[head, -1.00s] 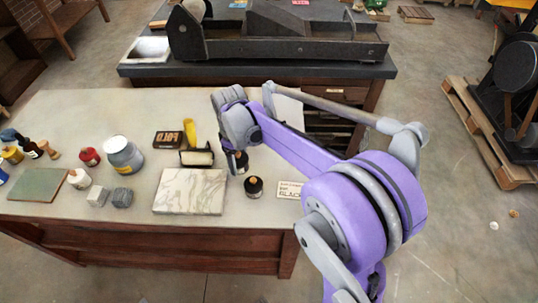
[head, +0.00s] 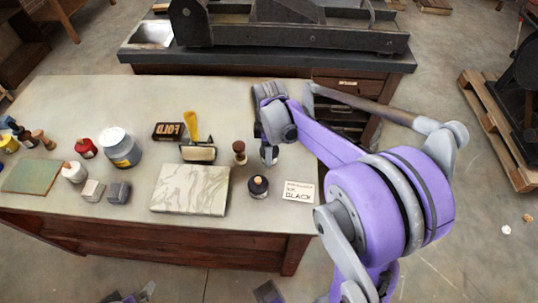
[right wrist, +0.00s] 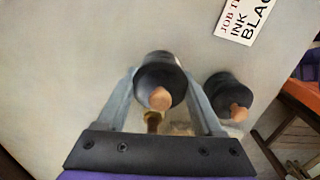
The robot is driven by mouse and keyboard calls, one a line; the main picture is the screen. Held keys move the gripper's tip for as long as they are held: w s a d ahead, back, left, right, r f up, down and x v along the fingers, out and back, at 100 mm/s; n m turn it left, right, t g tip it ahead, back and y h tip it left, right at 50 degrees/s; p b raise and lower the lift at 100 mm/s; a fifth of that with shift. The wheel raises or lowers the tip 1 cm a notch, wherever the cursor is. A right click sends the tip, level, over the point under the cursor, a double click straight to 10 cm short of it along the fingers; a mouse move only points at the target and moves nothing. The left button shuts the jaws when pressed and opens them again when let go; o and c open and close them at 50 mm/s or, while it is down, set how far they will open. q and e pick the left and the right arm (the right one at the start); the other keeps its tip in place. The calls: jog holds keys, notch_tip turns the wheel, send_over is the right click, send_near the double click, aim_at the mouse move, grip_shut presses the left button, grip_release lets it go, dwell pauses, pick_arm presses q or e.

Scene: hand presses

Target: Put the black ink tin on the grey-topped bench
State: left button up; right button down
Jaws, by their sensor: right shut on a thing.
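My right gripper (right wrist: 160,95) is shut on the black ink tin (right wrist: 158,75), a round black tin with an orange-tan knob, in the right wrist view. In the head view my right gripper (head: 268,158) is over the pale table, and the held tin is not clearly visible there. A similar black tin (head: 258,188) stands apart on the table beside the ink card; it also shows right of the gripper in the right wrist view (right wrist: 230,95). The bench with a dark grey top (head: 275,63) stands behind the table.
A large dark press (head: 290,30) covers most of the bench top. The pale table (head: 70,105) holds a wooden-handled tool (head: 239,153), a marble slab (head: 190,190), an ink card (head: 300,192), a yellow-handled roller (head: 198,153) and several jars. The table's back strip is clear.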

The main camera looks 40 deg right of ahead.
jog(key=shift+f, duration=0.95)
jog(key=shift+f, duration=0.15)
jog(key=shift+c, duration=0.2)
grip_release()
